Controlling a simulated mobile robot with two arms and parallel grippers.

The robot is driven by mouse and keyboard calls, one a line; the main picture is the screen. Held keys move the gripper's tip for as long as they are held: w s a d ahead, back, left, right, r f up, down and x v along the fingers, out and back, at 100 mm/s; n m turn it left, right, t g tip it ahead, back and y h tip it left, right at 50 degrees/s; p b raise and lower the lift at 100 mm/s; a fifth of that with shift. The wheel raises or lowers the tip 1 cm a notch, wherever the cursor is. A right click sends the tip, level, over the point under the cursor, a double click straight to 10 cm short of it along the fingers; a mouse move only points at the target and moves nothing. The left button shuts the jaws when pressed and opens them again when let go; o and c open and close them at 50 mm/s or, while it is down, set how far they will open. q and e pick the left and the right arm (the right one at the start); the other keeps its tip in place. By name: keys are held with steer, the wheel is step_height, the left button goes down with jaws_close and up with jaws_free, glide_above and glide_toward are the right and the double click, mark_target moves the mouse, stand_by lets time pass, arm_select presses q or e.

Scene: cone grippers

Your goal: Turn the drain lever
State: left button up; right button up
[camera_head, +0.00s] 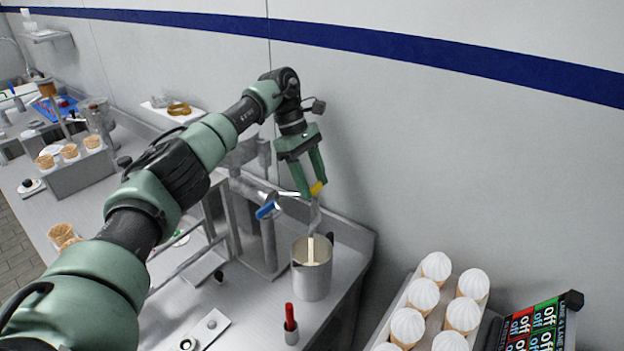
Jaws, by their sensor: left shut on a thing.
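My left gripper (308,188) hangs with its green fingers down beside the wall, at the top of a metal fixture on the counter. Its fingertips are shut on a lever with a yellow handle (318,187). A second lever with a blue handle (266,210) sits to the left on the same fixture, apart from the fingers. A grey spout (315,216) shows below the fingertips. A metal jug (312,274) stands under it, with a pale narrow streak inside; I cannot tell whether that is liquid or a stick. My right gripper is out of view.
A tray of white-topped cones (462,315) stands at the lower right, beside a sign panel (535,325). A red-handled tool (290,322) stands in a small cup at the front. Cone holders (85,165) are at the left. The wall is close behind my gripper.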

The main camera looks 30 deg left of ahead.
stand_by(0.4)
arm_select(q)
steer(key=o, duration=1.4)
steer(key=shift+w+a+r, duration=0.1)
steer(key=shift+r, duration=0.15)
steer(key=b+v, duration=0.1)
steer(key=v, duration=0.6)
steer(key=shift+r, duration=0.2)
